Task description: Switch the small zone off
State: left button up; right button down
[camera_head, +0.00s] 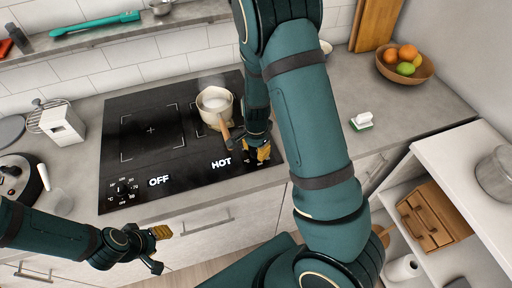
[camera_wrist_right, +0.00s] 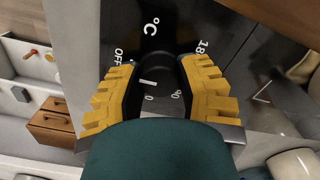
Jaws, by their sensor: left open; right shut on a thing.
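The black cooktop (camera_head: 140,135) has two zones. The left zone reads OFF in white beside its knob (camera_head: 124,187). My right gripper (camera_head: 262,152) is at the front right corner of the cooktop. In the right wrist view its yellow fingers are shut on a dark knob (camera_wrist_right: 160,72), with OFF and dial numbers printed around it. The knob's setting is unclear. My left gripper (camera_head: 155,241) is open and empty in front of the counter.
My right arm covers part of the counter right of the cooktop. A fruit bowl (camera_head: 404,70) and a green-and-white sponge or brush (camera_head: 361,121) lie further right. A white shelf unit (camera_head: 450,150) stands at the right.

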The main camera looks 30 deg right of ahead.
aim_at(256, 149)
dwell(0.3)
jog(key=c, duration=0.5)
grip_release()
jog(key=shift+d, duration=0.1)
notch_tip(256, 149, up, 12)
dwell(0.6)
